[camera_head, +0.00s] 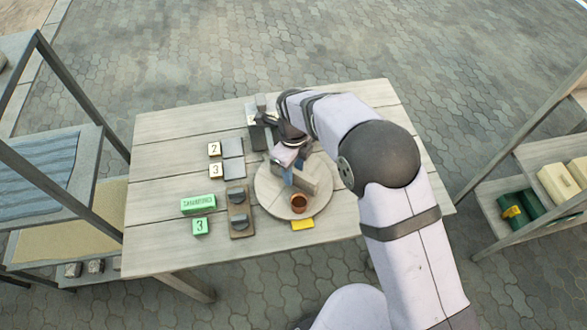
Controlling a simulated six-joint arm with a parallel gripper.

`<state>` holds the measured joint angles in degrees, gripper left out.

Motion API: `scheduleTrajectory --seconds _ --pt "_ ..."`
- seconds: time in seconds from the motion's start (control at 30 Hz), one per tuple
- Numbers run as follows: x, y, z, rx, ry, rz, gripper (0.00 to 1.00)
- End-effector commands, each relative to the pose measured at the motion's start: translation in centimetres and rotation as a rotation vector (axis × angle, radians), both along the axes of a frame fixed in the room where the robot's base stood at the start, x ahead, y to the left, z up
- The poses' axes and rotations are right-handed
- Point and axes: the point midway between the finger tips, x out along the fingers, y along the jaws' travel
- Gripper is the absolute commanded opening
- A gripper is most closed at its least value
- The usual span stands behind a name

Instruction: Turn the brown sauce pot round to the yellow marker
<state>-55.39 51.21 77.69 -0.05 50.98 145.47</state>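A small brown pot (299,204) stands on the round wooden turntable (273,202), near its front edge. The yellow marker (302,224) lies on the table just in front of the turntable, close to the pot and slightly right of it. My gripper (288,174) is low over the turntable, behind the pot. It is beside a grey upright bar (305,181) that stands on the disc; I cannot tell whether it touches the bar. My arm and wrist cover the back of the turntable and most of the gripper, so its fingers are unclear.
Left of the turntable is a board with two dark knobs (239,221). Beyond it are green blocks (198,204), small numbered tiles (215,149) and grey squares (233,148). A dark grey fixture (257,137) stands behind. Shelves flank the table.

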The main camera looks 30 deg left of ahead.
Motion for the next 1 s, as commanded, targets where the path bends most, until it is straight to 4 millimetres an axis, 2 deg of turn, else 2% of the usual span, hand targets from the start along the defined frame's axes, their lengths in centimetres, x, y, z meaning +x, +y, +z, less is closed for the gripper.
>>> scheduleTrajectory --seconds 0.23,0.7,1.0 --pt "0.0 0.1 0.9 0.002 -0.001 0.0 0.33" --pt "0.0 0.0 6.6 0.002 -0.001 0.0 0.33" --pt "0.0 0.0 7.4 0.0 0.0 0.0 0.33"
